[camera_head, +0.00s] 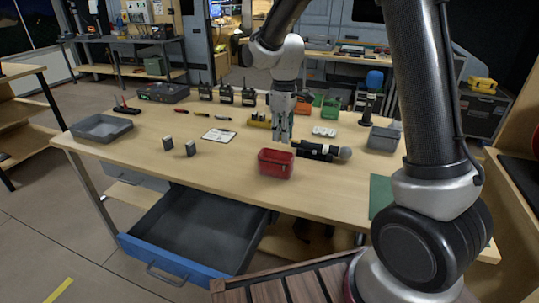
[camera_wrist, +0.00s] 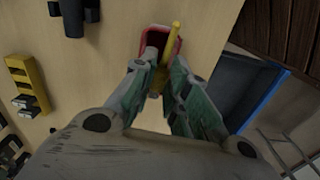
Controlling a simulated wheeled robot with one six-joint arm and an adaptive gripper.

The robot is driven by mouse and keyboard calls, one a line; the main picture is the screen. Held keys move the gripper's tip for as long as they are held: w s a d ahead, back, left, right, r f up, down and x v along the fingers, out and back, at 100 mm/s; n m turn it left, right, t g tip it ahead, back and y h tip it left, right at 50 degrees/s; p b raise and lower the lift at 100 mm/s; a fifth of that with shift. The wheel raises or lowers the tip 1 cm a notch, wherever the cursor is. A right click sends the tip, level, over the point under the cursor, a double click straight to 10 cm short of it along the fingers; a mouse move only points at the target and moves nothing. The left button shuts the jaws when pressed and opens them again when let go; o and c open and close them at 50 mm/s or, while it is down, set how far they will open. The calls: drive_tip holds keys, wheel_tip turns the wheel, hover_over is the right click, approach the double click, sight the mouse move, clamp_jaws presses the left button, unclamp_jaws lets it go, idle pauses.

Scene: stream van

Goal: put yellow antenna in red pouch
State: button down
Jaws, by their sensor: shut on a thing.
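The red pouch (camera_head: 276,163) is an open-topped red container near the front middle of the workbench. It also shows beyond my fingertips in the wrist view (camera_wrist: 145,36). My gripper (camera_head: 284,137) points down just above and behind the pouch in the head view. In the wrist view my gripper (camera_wrist: 157,82) is shut on the yellow antenna (camera_wrist: 175,38), a thin yellow rod. The rod sticks out past the fingers and overlaps the pouch opening. I cannot tell whether its end is inside or above the rim. The antenna is not clear in the head view.
A black microphone (camera_head: 318,149) lies right beside the pouch. A grey tray (camera_head: 102,127) stands at the left, a grey bin (camera_head: 383,138) at the right. Several black radios (camera_head: 226,93) stand at the back. An open blue-fronted drawer (camera_head: 165,262) juts out below the bench.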

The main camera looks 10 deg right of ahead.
drive_tip(key=shift+w, duration=0.2)
drive_tip(key=shift+a+f, duration=0.1)
drive_tip(key=shift+f, duration=2.8)
drive_tip(key=c, duration=1.3)
unclamp_jaws()
drive_tip(key=shift+r, duration=0.1)
wheel_tip(320, 180, up, 12)
drive_tip(key=shift+f, duration=0.1)
